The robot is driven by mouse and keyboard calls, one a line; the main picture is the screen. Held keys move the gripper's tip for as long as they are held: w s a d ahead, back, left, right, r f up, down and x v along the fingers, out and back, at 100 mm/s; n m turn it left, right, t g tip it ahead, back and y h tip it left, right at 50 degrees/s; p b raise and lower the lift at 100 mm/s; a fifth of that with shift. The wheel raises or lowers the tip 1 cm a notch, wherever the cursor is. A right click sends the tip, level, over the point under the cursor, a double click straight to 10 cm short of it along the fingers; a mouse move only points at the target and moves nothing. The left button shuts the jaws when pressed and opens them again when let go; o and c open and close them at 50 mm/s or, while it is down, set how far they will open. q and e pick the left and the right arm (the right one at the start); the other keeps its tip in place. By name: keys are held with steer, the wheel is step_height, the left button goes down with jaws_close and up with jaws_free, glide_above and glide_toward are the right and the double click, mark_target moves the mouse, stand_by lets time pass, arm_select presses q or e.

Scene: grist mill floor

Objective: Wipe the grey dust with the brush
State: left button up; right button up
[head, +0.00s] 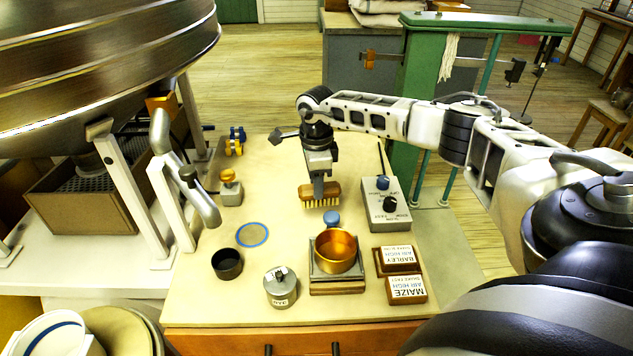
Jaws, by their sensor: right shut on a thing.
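The brush (322,196) has a brown wooden back and pale yellow bristles that point down. My right gripper (318,182) is shut on the brush from above, near the middle of the table. Whether the bristles touch the tabletop (280,205) I cannot tell. I cannot make out the grey dust on the table; the brush and gripper may hide part of the surface. My left gripper is not in the head view.
Just in front of the brush are a blue knob (332,218) and a brass pan (336,251) on a scale. A grey control box (383,204) stands right. A black cup (227,263), grey canister (280,288) and blue ring (252,234) are left. Label blocks (405,290) lie front right.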

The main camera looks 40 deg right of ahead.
steer(key=shift+r, duration=0.15)
steer(key=shift+r+p, duration=1.15)
steer(key=shift+r, duration=0.3)
